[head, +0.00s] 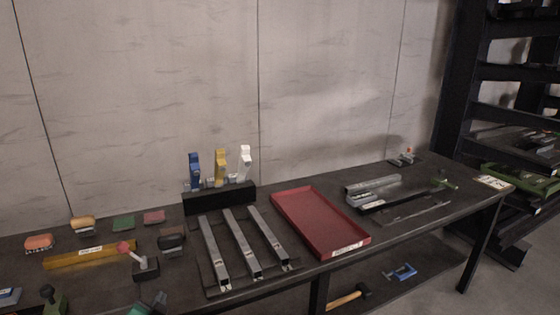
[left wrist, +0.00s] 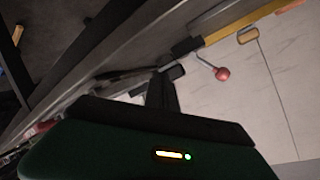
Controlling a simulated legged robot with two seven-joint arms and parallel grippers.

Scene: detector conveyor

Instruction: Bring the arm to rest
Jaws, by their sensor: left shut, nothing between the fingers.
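My left gripper (left wrist: 162,92) shows in the left wrist view as dark fingers beyond a dark green housing with a lit strip. Its fingers are together with nothing between them. Past them is a lever with a red ball knob (left wrist: 222,73), apart from the fingers as far as I can tell. The same lever, with its red knob (head: 123,247), stands on a black base on the bench in the head view. A green piece shows at the bottom edge of the head view, left of centre; I cannot tell whether it is mine. My right gripper is not in view.
The dark bench (head: 405,232) runs along a grey wall. It carries a red tray (head: 318,218), metal rails (head: 243,244), a black holder (head: 220,198) with blue, yellow and white clamps, a yellow bar (head: 75,259) and small blocks. A dark rack (head: 500,110) stands at right.

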